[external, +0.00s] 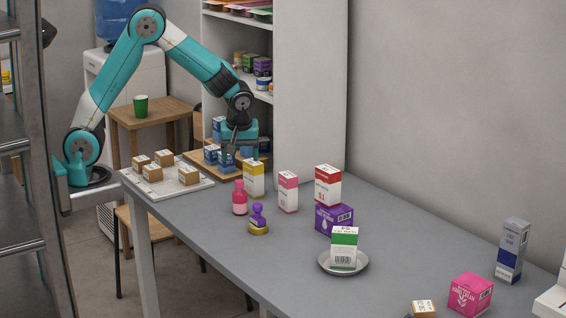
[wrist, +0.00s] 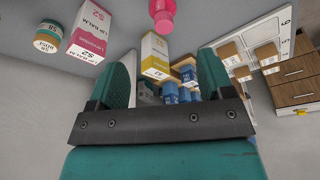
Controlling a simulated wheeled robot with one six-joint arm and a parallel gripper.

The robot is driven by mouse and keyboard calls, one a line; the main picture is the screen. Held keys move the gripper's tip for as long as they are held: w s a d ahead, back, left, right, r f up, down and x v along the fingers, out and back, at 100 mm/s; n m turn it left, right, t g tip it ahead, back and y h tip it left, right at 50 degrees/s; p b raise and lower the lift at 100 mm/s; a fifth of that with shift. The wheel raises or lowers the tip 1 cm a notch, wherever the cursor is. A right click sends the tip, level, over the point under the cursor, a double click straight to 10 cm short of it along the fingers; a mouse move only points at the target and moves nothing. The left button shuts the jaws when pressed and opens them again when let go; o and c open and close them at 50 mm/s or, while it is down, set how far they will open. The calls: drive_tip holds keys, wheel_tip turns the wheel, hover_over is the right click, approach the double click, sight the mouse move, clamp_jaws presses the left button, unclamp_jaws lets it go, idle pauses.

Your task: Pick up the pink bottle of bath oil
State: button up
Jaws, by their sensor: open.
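The pink bottle (external: 240,197) stands upright on the grey counter, in front of the yellow-and-white box (external: 254,179). In the wrist view the bottle (wrist: 162,12) is at the top edge, partly cut off. My gripper (external: 231,158) is behind the bottle in the external view, apart from it, above the wooden tray with blue boxes. In the wrist view my gripper (wrist: 164,78) is open, with nothing held between its two teal fingers. The yellow-and-white box shows just beyond the fingers in that view.
A pink-and-white box (external: 288,192) and a purple stamp-like item (external: 258,219) stand near the bottle. A white board (external: 190,186) with several brown boxes lies to the left. A white shelf unit (external: 310,85) rises behind.

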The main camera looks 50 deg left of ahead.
sight(239, 181)
drive_tip(key=x, duration=0.7)
drive_tip(key=shift+f, duration=0.25)
drive_tip(key=shift+p+x, duration=0.8)
drive_tip(key=shift+x, duration=1.95)
drive_tip(key=shift+s+a, duration=0.15)
drive_tip(key=shift+a, duration=0.05)
drive_tip(key=c, duration=1)
drive_tip(key=shift+r, duration=0.1)
